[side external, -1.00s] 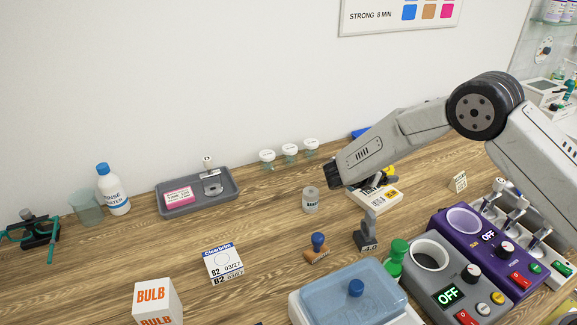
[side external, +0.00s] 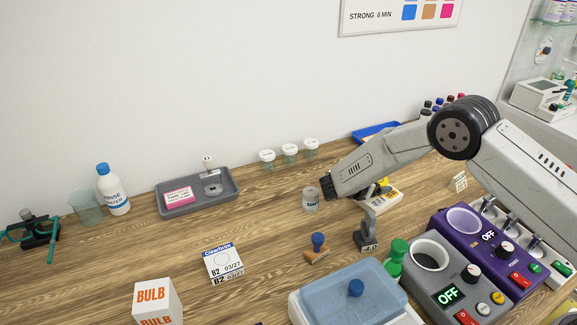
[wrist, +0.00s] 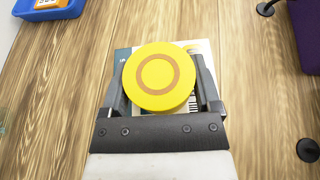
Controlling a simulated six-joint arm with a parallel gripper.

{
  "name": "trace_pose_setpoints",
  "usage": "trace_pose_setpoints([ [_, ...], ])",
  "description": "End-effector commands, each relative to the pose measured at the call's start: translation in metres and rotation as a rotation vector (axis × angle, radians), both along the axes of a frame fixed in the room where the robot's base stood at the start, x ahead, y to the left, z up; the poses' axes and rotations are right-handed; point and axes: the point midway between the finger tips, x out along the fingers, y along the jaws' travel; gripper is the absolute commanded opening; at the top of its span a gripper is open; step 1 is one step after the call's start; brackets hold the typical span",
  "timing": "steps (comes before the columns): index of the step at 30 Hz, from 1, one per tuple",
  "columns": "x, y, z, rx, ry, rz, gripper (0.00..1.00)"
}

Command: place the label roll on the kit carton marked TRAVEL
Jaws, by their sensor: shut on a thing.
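The label roll, a yellow disc with an orange ring (wrist: 150,92), sits between my gripper's fingers (wrist: 160,66) in the wrist view. My gripper is shut on it. A flat white carton with a barcode (wrist: 205,50) shows just behind and under the roll. In the side view my gripper (side external: 379,189) is low over the carton (side external: 388,199), and a bit of the yellow roll (side external: 383,183) shows at it. I cannot tell whether the roll touches the carton. The carton's marking is too small or covered to read.
A grey post with a dark base (side external: 368,235) stands in front of the carton. A small jar (side external: 311,199) is to the left. A blue tray (side external: 375,133) lies behind. Grey (side external: 445,275) and purple (side external: 480,240) machines stand at the front right. Bare wood lies left of the carton.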

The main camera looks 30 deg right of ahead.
Motion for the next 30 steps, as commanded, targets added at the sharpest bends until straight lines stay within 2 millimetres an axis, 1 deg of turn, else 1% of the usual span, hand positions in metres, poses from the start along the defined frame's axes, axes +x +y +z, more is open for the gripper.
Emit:
trace_pose_setpoints([
  [10,0.0,0.0,-0.003,0.0,0.0,0.0,0.2],
  [11,0.0,0.0,-0.003,0.0,0.0,0.001,0.87],
  [12,0.0,0.0,-0.003,0.0,0.0,0.001,0.99],
  [24,0.0,0.0,0.001,0.0,-0.001,0.001,1.0],
  [30,-0.001,0.015,0.007,0.0,-0.002,0.003,1.0],
])
